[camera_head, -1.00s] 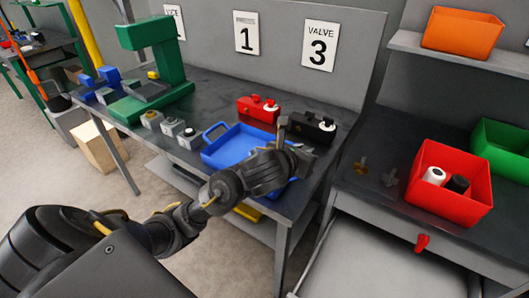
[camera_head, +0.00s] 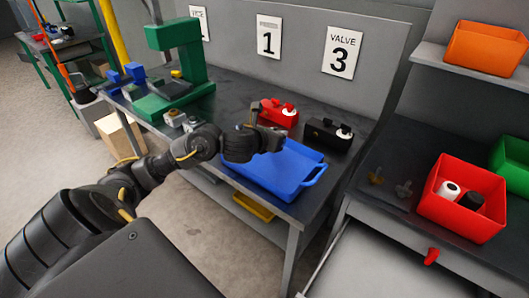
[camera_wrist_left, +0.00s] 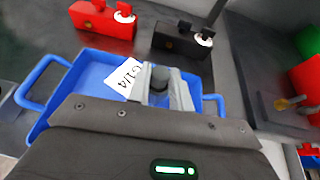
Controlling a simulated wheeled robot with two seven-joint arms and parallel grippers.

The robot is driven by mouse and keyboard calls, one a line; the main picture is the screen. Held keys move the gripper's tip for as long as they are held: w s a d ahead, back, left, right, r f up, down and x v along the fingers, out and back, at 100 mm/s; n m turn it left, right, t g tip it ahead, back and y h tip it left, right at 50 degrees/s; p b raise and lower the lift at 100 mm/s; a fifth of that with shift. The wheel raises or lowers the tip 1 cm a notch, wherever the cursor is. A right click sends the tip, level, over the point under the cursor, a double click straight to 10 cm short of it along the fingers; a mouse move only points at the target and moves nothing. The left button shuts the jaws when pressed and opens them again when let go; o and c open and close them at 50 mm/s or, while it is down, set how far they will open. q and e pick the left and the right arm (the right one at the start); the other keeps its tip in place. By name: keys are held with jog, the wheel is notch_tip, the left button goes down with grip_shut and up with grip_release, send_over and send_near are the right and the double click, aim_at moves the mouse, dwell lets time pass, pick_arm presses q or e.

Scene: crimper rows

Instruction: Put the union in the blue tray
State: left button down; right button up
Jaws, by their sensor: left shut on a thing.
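The blue tray (camera_head: 262,180) lies on the dark workbench; its rim also shows in the left wrist view (camera_wrist_left: 40,125). My left gripper (camera_head: 272,134) is above the back part of the tray. In the left wrist view the gripper (camera_wrist_left: 160,90) is shut on a small dark round piece, taken as the union (camera_wrist_left: 160,78). The fingers hide much of it. A white card marked G1/4 (camera_wrist_left: 123,78) shows beside the fingers, against the tray floor; I cannot tell what it rests on. My right gripper is out of view.
A red fixture (camera_head: 275,113) and a black fixture (camera_head: 325,135) stand behind the tray. A green press (camera_head: 180,60) is at the left. A red bin (camera_head: 458,210) with a white and a black roll stands right, near small brass (camera_head: 376,178) and grey (camera_head: 403,188) fittings.

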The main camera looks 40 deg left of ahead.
pick_arm(q)
jog(key=a+f, duration=0.2)
jog(key=w+a+f, duration=0.1)
jog(key=a+f, duration=0.1)
jog(key=w+a+f, duration=0.1)
jog(key=a+f, duration=0.1)
jog(key=a, duration=0.1)
jog(key=shift+w+f, duration=0.1)
jog(key=shift+w, duration=0.05)
jog(key=shift+w+a+f, duration=0.1)
jog(key=shift+a+f, duration=0.15)
jog(key=shift+f, duration=0.05)
jog(key=shift+a+f+p, duration=0.15)
jog(key=shift+f+p, duration=0.25)
jog(key=shift+f, duration=0.5)
jog(key=shift+a+f+p, duration=0.1)
jog(key=shift+f+p, duration=0.25)
jog(key=shift+f, duration=0.5)
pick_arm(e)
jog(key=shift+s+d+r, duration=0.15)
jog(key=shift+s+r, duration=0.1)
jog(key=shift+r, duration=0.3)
pick_arm(q)
jog(key=shift+f, duration=0.1)
